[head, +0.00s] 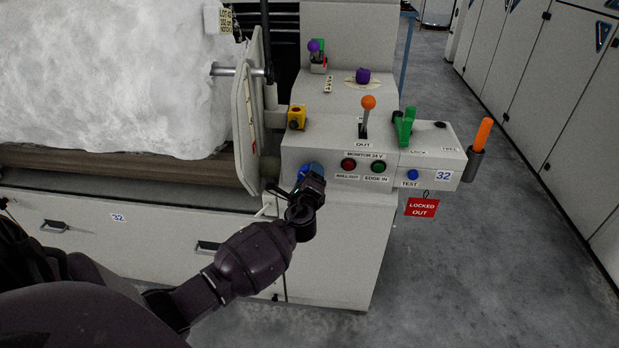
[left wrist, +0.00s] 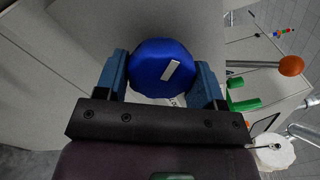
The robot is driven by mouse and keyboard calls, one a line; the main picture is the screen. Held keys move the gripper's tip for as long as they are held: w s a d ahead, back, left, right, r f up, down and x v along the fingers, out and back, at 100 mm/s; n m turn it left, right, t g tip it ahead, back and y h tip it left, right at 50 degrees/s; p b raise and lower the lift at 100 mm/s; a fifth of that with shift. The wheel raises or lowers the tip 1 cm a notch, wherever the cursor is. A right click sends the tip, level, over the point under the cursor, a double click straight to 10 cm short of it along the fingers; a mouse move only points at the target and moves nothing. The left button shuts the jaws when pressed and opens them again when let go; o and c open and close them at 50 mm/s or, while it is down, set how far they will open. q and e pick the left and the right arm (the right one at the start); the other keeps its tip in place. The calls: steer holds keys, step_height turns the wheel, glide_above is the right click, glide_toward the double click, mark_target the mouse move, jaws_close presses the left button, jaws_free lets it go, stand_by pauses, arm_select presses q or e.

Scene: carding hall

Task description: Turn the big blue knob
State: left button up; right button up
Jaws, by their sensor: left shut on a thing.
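The big blue knob (left wrist: 150,72) is a faceted blue disc with a pale pointer mark, on the front face of the grey control box. In the left wrist view it sits between the two blue fingers of my left gripper (left wrist: 163,80), which is shut on it. The pointer mark slants up to the right in that view. In the head view the knob (head: 309,170) shows only in part, behind my left gripper (head: 308,180). My right gripper is in neither view.
The control box carries an orange-topped lever (head: 368,103), a green handle (head: 404,126), red (head: 348,164) and green (head: 379,167) buttons and a small blue TEST button (head: 413,175). A red LOCKED OUT tag (head: 422,207) hangs below. Floor to the right is clear.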

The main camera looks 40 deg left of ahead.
arm_select(q)
steer(key=o, duration=0.9)
steer(key=p+v, duration=0.1)
steer(key=v, duration=0.9)
steer(key=shift+s+d, duration=0.2)
steer(key=shift+s, duration=0.15)
